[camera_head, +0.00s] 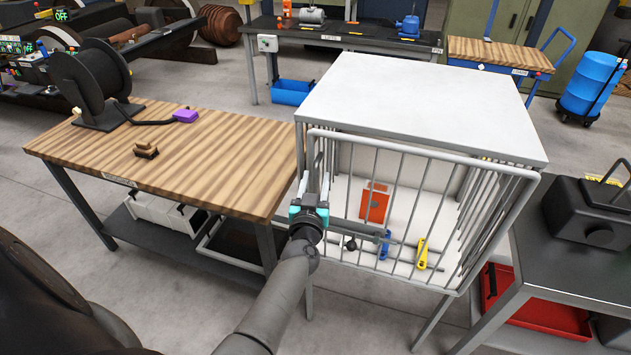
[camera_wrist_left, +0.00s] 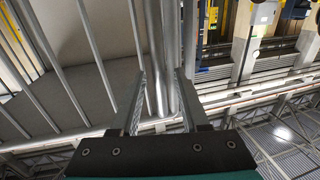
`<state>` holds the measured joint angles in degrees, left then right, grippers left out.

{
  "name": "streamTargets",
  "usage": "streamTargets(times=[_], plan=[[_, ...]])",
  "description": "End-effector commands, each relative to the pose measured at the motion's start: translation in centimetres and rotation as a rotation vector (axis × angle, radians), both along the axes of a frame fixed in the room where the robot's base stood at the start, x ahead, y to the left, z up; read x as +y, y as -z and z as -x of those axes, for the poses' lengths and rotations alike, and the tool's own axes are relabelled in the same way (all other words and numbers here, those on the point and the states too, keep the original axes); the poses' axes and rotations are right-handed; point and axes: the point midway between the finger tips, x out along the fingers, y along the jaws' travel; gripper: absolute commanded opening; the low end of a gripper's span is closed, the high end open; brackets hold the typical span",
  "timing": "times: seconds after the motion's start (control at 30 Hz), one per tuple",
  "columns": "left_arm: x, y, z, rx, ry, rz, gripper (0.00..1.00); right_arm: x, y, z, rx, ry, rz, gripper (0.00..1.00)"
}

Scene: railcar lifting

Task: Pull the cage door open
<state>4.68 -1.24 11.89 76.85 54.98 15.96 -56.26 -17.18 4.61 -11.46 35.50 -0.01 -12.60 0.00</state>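The wire cage (camera_head: 420,95) has a white top and stands at centre right in the head view. Its barred door (camera_head: 425,150), framed in grey tube, is on the near side; I cannot tell whether it is fully shut or slightly ajar. My left gripper (camera_head: 314,186) is at the door's left upright. In the left wrist view, the gripper (camera_wrist_left: 160,100) has its fingers apart on either side of grey upright tubes (camera_wrist_left: 155,45). Firm contact is not visible. Inside the cage are an orange-red plate (camera_head: 375,204), a blue item (camera_head: 385,245) and a yellow item (camera_head: 422,253). My right gripper is out of view.
A wooden-topped table (camera_head: 215,165) stands against the cage's left, holding a black reel (camera_head: 90,80) and a purple block (camera_head: 185,116). A dark bench (camera_head: 575,255) with a black box is close on the right, above a red tray (camera_head: 540,310). Floor shows in front of the cage.

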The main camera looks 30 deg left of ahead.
Motion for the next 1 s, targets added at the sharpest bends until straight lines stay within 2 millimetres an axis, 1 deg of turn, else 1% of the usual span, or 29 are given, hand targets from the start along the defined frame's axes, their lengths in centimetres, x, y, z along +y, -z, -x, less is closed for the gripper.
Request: streamTargets(times=[0.03, 0.37, 1.0], plan=[[0.0, 0.0, 0.01, 0.0, 0.0, 0.0, 0.38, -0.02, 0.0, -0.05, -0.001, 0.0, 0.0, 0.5], [-0.01, 0.01, 0.03, 0.0, 0.0, 0.0, 0.01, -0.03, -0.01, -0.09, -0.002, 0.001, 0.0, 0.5], [-0.02, 0.03, 0.04, 0.0, 0.0, 0.0, 0.0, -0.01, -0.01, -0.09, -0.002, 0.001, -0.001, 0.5]])
